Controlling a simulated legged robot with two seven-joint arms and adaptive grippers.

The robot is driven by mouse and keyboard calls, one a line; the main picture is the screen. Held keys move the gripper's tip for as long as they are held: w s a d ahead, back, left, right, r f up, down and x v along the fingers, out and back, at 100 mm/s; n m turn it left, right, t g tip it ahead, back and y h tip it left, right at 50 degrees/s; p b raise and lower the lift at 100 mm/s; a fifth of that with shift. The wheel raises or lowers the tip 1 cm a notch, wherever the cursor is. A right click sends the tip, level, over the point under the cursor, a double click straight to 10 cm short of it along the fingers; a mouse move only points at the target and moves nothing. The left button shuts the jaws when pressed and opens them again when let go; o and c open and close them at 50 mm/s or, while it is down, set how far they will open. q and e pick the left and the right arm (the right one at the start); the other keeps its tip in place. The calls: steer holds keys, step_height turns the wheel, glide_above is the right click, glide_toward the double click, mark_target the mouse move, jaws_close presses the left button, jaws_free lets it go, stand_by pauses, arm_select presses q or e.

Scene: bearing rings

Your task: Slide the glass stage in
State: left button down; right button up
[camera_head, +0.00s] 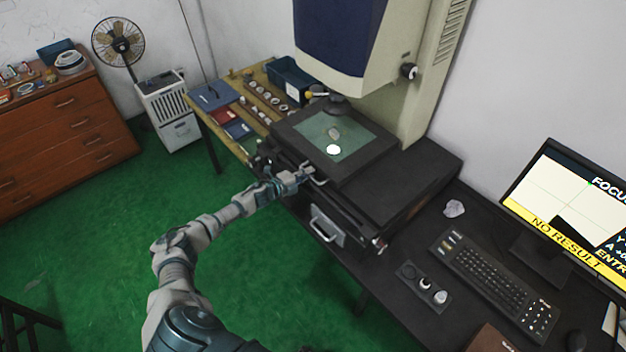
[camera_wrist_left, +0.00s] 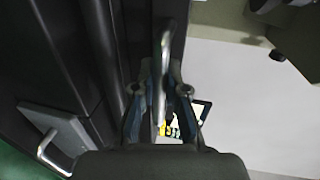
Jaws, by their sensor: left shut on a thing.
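The glass stage (camera_head: 318,125) is a greenish pane in a black frame under the measuring machine's head. A small ring-like part and a bright white spot show on the glass. A metal handle (camera_head: 318,180) is on the front of the stage; it also shows as a bar in the left wrist view (camera_wrist_left: 163,62). My left gripper (camera_head: 308,172) is at this handle, and in the left wrist view its fingers (camera_wrist_left: 155,92) are on both sides of the bar, shut on it. My right gripper is not in view.
A second handle (camera_head: 327,228) is on the machine base below. A yellow bench (camera_head: 240,88) with small parts and a blue bin (camera_head: 290,82) stands behind. A keyboard (camera_head: 495,285) and monitor (camera_head: 570,215) reading "NO RESULT" are at right. Green floor is open at left.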

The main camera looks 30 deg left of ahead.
arm_select(q)
steer(key=shift+a+f, duration=0.2)
steer(key=c, duration=1.3)
jaws_free()
steer(key=shift+o, duration=0.5)
steer(key=shift+a, duration=0.2)
steer(key=v, duration=1.2)
steer(key=shift+w+f, duration=0.1)
